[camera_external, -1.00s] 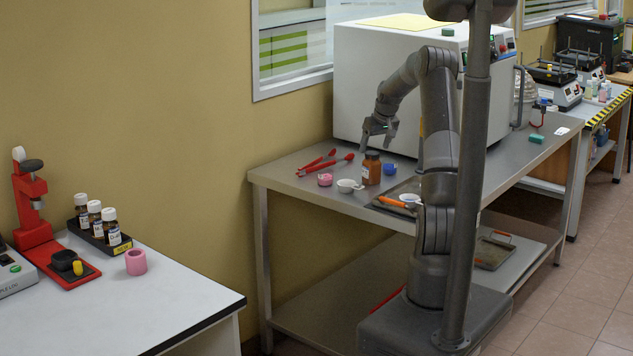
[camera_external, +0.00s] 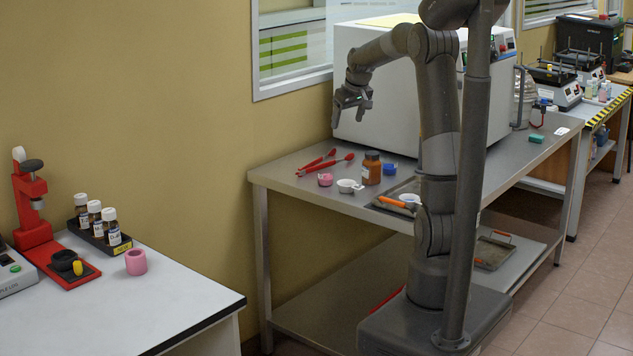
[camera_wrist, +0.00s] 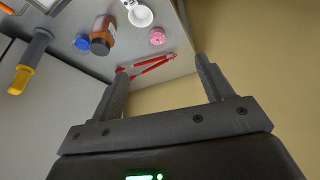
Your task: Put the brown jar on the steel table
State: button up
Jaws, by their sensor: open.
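The brown jar (camera_external: 372,168) stands upright on the steel table (camera_external: 300,196), between a white cup and a blue cup. In the wrist view the brown jar (camera_wrist: 101,36) shows at the upper left, beyond my fingers. My gripper (camera_external: 349,114) is open and empty, raised well above the table's left back part, in front of the white oven box. In the wrist view my gripper's fingers (camera_wrist: 162,75) are spread wide with nothing between them.
Red tongs (camera_external: 325,162), a pink cup (camera_external: 325,180), a white cup (camera_external: 346,186) and a blue cup (camera_external: 389,169) lie near the jar. A tray (camera_external: 397,192) is to its right. The white oven (camera_external: 400,95) blocks the back. The table's front left corner is clear.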

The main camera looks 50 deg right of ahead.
jog(key=s+a+r+n, duration=0.1)
jog(key=s+a+r, duration=0.3)
jog(key=a, duration=0.5)
jog(key=s+a+r+n, duration=0.1)
jog(key=s+a, duration=0.5)
jog(key=a, duration=0.3)
jog(key=s+a+f+n+t+y, duration=0.1)
jog(key=s+a+f, duration=0.2)
jog(key=s+a, duration=0.8)
jog(key=s, duration=0.5)
jog(key=shift+a+y, duration=0.4)
